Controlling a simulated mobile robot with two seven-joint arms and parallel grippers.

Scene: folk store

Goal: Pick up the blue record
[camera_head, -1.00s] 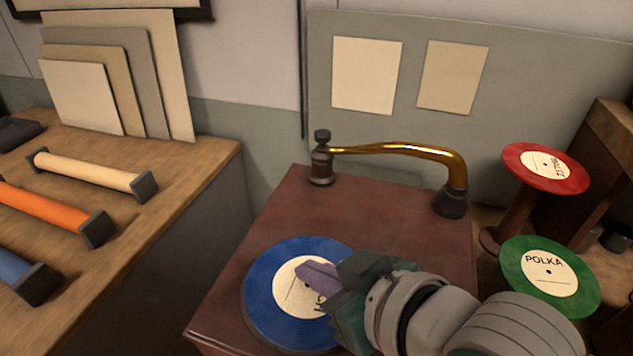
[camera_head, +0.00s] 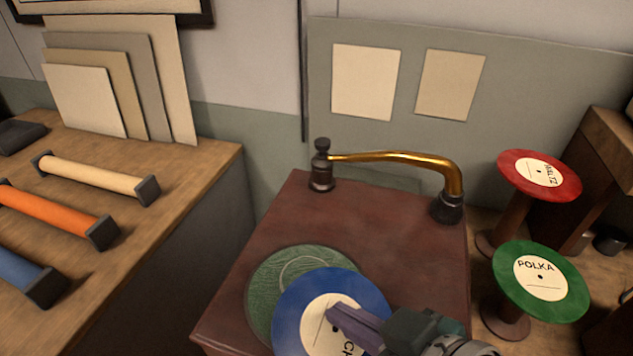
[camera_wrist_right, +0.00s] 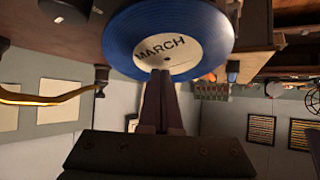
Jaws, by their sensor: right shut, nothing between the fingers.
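The blue record (camera_head: 312,322) with a cream label overlaps the front right of the round green platter (camera_head: 275,272) on the dark red cabinet. In the right wrist view the blue record (camera_wrist_right: 172,28) shows its label, reading MARCH, right at my fingertips. My right gripper (camera_head: 336,312) has its purple fingers over the label; in the wrist view the fingers (camera_wrist_right: 160,78) are closed together. I see no grip on the record, and its exact contact with the fingertips is unclear. My left gripper is not in view.
A brass tone arm (camera_head: 400,157) stands at the cabinet's back. A red record (camera_head: 516,178) and a green POLKA record (camera_head: 565,290) sit on stands at right. A wooden counter (camera_head: 180,190) with coloured bars is at left.

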